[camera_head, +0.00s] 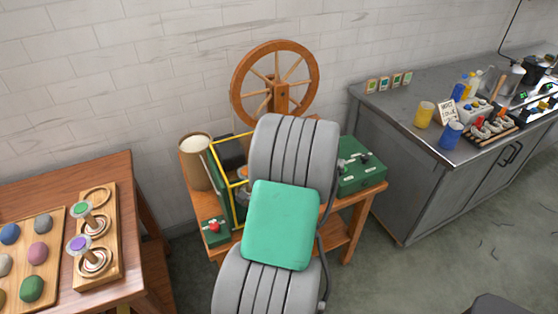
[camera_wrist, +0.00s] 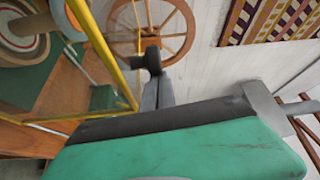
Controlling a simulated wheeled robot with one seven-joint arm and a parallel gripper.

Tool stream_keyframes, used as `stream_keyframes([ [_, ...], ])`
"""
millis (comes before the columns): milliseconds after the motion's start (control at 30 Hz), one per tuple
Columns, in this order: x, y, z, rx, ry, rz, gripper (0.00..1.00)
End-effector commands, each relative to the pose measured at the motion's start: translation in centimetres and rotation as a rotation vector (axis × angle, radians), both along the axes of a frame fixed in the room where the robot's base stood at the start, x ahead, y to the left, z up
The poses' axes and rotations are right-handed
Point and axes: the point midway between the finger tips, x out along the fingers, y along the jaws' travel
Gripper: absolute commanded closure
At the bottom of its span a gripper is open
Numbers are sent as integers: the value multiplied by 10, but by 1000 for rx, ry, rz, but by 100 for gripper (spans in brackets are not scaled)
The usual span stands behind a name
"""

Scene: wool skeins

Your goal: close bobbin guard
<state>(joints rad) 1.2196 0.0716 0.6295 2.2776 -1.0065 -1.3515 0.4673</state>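The bobbin guard has a yellow-edged frame (camera_head: 212,160) and stands on the wooden bench behind and left of my arm in the head view. In the wrist view its yellow bars (camera_wrist: 103,48) run along the left side, with a bobbin (camera_wrist: 28,28) beyond them. How far the guard is open is hard to tell. My gripper (camera_wrist: 152,60) shows in the wrist view with its dark fingers close together and nothing visible between them. The fingers are just right of a yellow bar; I cannot tell if they touch. My arm hides the gripper in the head view.
A spinning wheel (camera_head: 275,82) stands at the bench's back. A tan cylinder (camera_head: 195,163), a green box with a red button (camera_head: 215,232) and a green case (camera_head: 360,168) surround the guard. A wooden table (camera_head: 135,280) is left, a grey counter (camera_head: 400,135) right.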

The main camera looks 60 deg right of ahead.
Motion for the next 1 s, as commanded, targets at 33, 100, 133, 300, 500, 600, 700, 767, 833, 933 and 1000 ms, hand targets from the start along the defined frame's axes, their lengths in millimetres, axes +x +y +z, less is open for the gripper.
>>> stream_keyframes([
  [33,2,1,-3,8,2,11,100],
  [100,-1,-6,-2,6,0,11,100],
  [133,-4,-9,-1,3,0,10,100],
  [300,-21,-19,-1,1,-1,8,100],
  [500,-39,14,-2,-2,-3,10,100],
  [600,-48,30,-1,-3,-1,10,100],
  [700,-56,43,0,-3,-1,10,100],
  [767,-60,48,0,-2,-2,10,100],
  [833,-63,54,0,0,-2,10,100],
  [933,-65,58,0,0,-2,12,100],
  [1000,-65,59,0,0,-1,13,100],
])
